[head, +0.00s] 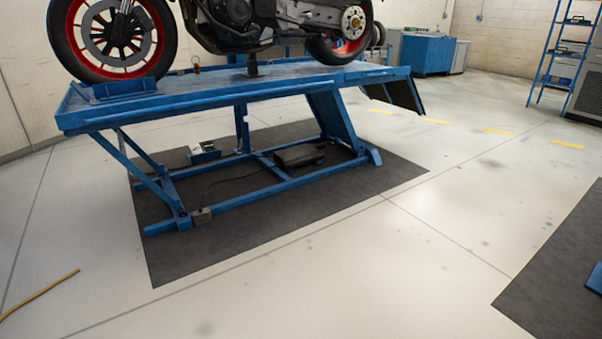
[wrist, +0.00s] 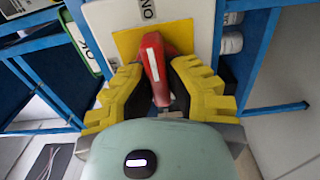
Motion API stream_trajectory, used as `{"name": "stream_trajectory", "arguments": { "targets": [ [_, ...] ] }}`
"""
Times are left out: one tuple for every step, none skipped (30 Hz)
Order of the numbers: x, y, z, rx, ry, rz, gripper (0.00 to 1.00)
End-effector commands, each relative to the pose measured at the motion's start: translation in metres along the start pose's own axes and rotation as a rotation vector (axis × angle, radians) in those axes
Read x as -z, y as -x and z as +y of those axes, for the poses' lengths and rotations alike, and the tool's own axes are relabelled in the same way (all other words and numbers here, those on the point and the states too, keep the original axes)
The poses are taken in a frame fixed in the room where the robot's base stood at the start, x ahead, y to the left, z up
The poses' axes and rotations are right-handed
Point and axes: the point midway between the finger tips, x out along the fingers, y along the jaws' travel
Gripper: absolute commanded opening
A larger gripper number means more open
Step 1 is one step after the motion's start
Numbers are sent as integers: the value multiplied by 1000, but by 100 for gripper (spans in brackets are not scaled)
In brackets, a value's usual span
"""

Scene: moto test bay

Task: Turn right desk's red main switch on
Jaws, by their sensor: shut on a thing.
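The red main switch (wrist: 151,48) shows in the wrist view as a red handle with a white stripe, on a yellow plate (wrist: 183,36). Its far end points up the picture, tilted slightly left, toward a white label (wrist: 148,10) with upside-down letters that look like "ON". My gripper (wrist: 158,72) has its yellow-padded fingers on both sides of the handle and is shut on it. The head view shows neither the switch nor my gripper.
Blue frame bars (wrist: 262,50) stand close on the right in the wrist view, with more on the left. In the head view, a motorcycle (head: 238,12) stands on a blue lift (head: 200,100) over a dark mat. The pale floor in front is mostly clear, except a yellow cable (head: 40,294).

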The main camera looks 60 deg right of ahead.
Motion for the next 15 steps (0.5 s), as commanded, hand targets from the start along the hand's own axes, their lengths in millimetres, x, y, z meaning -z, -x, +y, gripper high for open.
{"name": "stream_trajectory", "arguments": {
  "targets": [
    [-5,2,-8,18,-8,-16,0],
    [-5,2,-8,18,-8,-17,0],
    [-5,2,-8,19,-9,-17,0],
    [-5,2,-9,19,-9,-17,0],
    [-5,2,-9,19,-9,-17,0],
    [-5,2,-9,19,-8,-18,0],
    [-5,2,-9,20,-8,-18,0],
    [-5,3,-9,20,-8,-18,0],
    [-5,3,-9,20,-8,-18,0],
    [-6,3,-9,20,-8,-18,0],
    [-6,3,-9,21,-8,-19,19],
    [-6,3,-9,21,-8,-19,23],
    [-6,2,-9,20,-7,-19,26],
    [-5,2,-8,19,-7,-18,29],
    [-5,2,-7,17,-7,-17,33]
  ]
}}
